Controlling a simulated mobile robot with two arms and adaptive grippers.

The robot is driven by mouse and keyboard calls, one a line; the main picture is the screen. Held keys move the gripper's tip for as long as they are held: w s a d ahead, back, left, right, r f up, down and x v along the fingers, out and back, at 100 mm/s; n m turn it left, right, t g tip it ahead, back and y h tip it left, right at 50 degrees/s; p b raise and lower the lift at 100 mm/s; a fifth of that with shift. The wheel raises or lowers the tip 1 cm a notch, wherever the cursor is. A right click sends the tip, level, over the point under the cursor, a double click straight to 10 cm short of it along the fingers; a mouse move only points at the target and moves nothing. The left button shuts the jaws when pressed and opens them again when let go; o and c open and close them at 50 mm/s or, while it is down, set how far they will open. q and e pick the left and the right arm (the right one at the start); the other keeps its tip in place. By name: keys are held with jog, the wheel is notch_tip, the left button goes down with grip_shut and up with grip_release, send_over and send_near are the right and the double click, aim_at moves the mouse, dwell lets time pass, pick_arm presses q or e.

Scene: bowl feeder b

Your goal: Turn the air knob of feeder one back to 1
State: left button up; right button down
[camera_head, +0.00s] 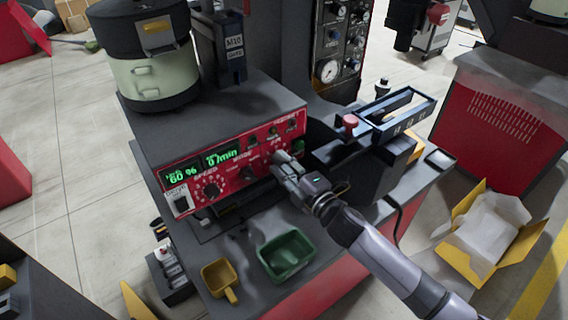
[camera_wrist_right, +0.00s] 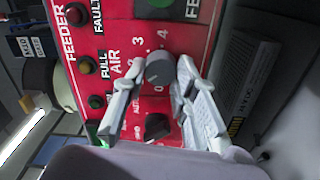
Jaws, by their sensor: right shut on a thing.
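The red control panel of feeder one (camera_head: 222,165) fronts the grey machine and shows green readouts of 60 % and 0 /min. The air knob (camera_wrist_right: 158,68) is a dark grey round knob beside the word AIR, with white scale numbers around it; which number it points to is unclear. My right gripper (camera_head: 280,159) reaches the right part of the panel and hides the knob in the head view. In the right wrist view its two fingers (camera_wrist_right: 158,75) are shut on the knob, one on each side. My left gripper is not in view.
A black knob (camera_wrist_right: 158,125) sits close to the air knob, by the word AUTO. Yellow and green buttons line the panel. A green tray (camera_head: 286,257) and a yellow scoop (camera_head: 219,279) lie on the bench below. A red-topped button (camera_head: 350,121) stands right of the panel.

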jog(key=shift+n, duration=0.9)
jog(key=shift+f, duration=0.1)
jog(key=c, duration=1.3)
grip_release()
jog(key=v, duration=1.2)
